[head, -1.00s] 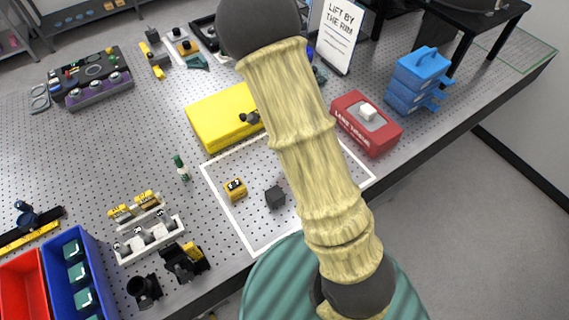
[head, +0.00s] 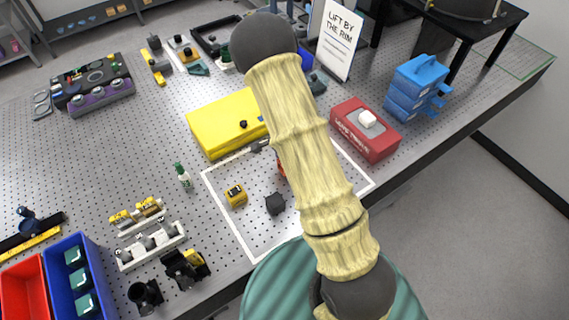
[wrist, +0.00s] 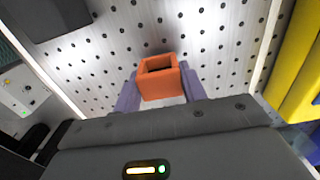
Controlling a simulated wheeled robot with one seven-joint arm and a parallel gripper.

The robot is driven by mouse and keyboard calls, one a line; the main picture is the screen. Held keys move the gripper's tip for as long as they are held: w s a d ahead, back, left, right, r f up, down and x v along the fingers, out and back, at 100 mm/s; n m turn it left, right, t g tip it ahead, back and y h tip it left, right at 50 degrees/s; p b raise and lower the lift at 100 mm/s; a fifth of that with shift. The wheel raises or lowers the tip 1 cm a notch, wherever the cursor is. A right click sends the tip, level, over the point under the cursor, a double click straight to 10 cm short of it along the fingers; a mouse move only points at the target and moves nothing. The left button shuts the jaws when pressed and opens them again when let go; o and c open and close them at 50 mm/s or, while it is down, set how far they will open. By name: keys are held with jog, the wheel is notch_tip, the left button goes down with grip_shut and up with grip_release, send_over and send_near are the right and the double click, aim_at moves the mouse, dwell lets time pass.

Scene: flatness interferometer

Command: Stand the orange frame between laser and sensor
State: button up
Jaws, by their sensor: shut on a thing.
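The orange frame (wrist: 161,88) is a small square ring with an open middle. In the wrist view it sits between the two purple-grey fingers of my gripper (wrist: 158,80), which is shut on it, over the perforated tabletop. In the head view only a small orange-red bit (head: 281,170) shows beside my arm, which hides my gripper. A small yellow block (head: 235,195) and a black cube (head: 275,203) stand inside the white outline (head: 222,215). I cannot tell which units are the laser and the sensor. Whether the frame touches the table is unclear.
A yellow case (head: 222,125) lies behind the outline and a red box (head: 366,130) at its right. A small green bottle (head: 182,174) and white mounts (head: 150,245) stand to the left. The outline's front area is bare.

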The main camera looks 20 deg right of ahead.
jog(key=shift+f, duration=0.55)
jog(key=shift+f, duration=0.1)
jog(key=o, duration=1)
notch_tip(320, 180, up, 12)
jog(key=b, duration=0.1)
jog(key=shift+b, duration=0.3)
